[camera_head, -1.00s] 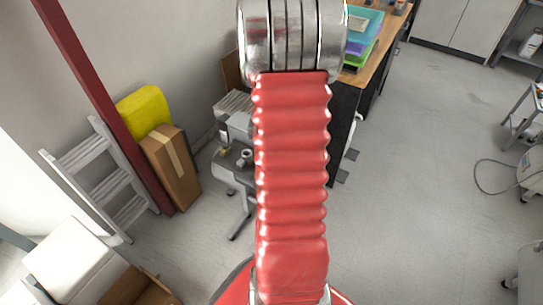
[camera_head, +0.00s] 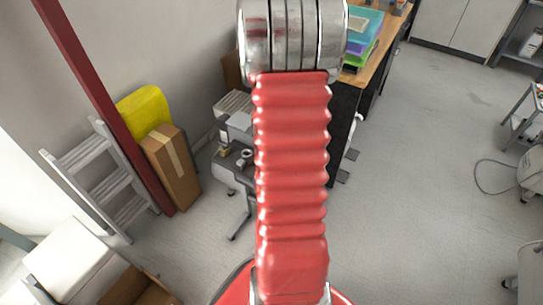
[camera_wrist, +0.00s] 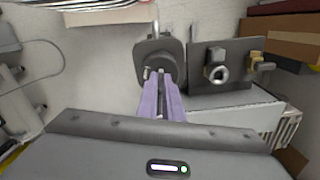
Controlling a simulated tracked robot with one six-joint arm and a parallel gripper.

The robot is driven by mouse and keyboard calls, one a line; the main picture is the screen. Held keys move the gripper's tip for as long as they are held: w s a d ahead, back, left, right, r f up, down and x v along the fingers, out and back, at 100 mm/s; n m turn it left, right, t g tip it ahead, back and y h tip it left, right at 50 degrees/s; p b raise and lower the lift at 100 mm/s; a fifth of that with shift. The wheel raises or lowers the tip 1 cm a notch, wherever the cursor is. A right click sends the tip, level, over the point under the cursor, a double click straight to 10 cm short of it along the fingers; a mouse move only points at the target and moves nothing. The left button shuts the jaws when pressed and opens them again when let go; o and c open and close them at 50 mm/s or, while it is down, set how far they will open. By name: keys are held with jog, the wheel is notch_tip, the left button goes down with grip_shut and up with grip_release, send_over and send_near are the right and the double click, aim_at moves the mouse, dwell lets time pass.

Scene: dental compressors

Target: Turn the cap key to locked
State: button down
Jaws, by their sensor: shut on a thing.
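In the wrist view a dark grey rounded plate (camera_wrist: 152,48), which looks like the cap housing, stands straight ahead. My gripper (camera_wrist: 160,77) has two lavender fingers reaching onto its lower front. The fingers are shut on a small part there, which I take to be the cap key. The key is mostly hidden between the fingertips, so its angle cannot be told. In the head view my red arm covers the gripper and the key. Part of a grey machine (camera_head: 235,165) shows left of the arm.
Right of the cap, a dark panel (camera_wrist: 233,88) carries a round fitting (camera_wrist: 218,74) and a brass valve (camera_wrist: 262,66), close to the fingers. In the head view a cardboard box (camera_head: 170,167) and a ladder (camera_head: 102,172) stand left. Open floor (camera_head: 420,190) lies right.

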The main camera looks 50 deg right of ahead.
dwell(0.4)
jog(key=c, duration=1.9)
grip_release()
notch_tip(320, 180, up, 14)
jog(key=shift+f, duration=0.15)
